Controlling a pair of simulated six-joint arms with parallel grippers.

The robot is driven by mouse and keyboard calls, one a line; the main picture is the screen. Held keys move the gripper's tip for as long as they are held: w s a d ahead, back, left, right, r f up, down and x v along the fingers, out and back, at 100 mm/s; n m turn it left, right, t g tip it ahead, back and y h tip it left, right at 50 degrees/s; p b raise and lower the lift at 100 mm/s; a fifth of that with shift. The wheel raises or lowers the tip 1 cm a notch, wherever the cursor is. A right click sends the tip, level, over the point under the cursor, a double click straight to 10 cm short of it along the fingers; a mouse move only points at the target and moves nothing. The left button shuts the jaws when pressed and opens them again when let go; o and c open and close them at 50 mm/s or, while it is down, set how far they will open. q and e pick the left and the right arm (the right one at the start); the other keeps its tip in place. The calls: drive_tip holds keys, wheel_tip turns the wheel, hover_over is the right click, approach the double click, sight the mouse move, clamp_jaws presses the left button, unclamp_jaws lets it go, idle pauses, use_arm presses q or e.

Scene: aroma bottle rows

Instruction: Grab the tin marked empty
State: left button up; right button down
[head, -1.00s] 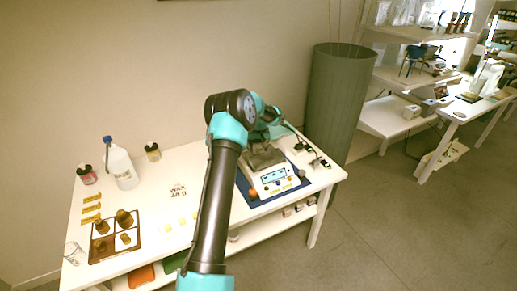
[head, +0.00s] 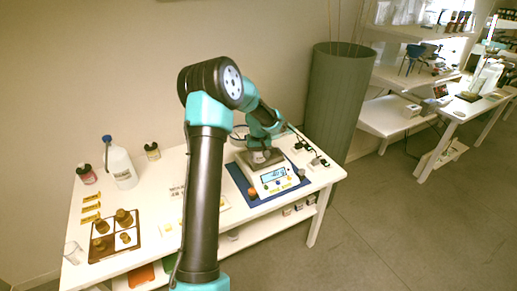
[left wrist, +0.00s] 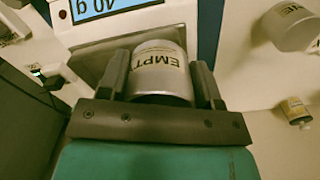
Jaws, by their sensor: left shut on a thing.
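A white tin lettered "EMPT…" (left wrist: 160,73) sits between the fingers of my left gripper (left wrist: 162,88) in the left wrist view. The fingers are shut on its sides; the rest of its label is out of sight. Behind it is the metal pan of a scale (left wrist: 88,58), whose display reads 40 g. In the head view my left gripper (head: 259,156) is over the pan of the scale (head: 274,176), and the tin is hard to make out there. I cannot tell if the tin touches the pan. My right gripper is not in view.
The scale stands on a blue mat (head: 252,201). A second tin (left wrist: 294,26) and a small bottle (left wrist: 295,109) show at the right in the left wrist view. A brown tray (head: 97,254) with jars and a white jug (head: 120,166) stand on the table's left side.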

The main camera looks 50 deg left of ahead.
use_arm(q)
drive_tip(key=s+d, duration=0.3)
drive_tip(key=shift+s+d+r, duration=0.1)
drive_tip(key=shift+d+r, duration=0.15)
drive_tip(key=shift+d, duration=0.1)
idle(0.3)
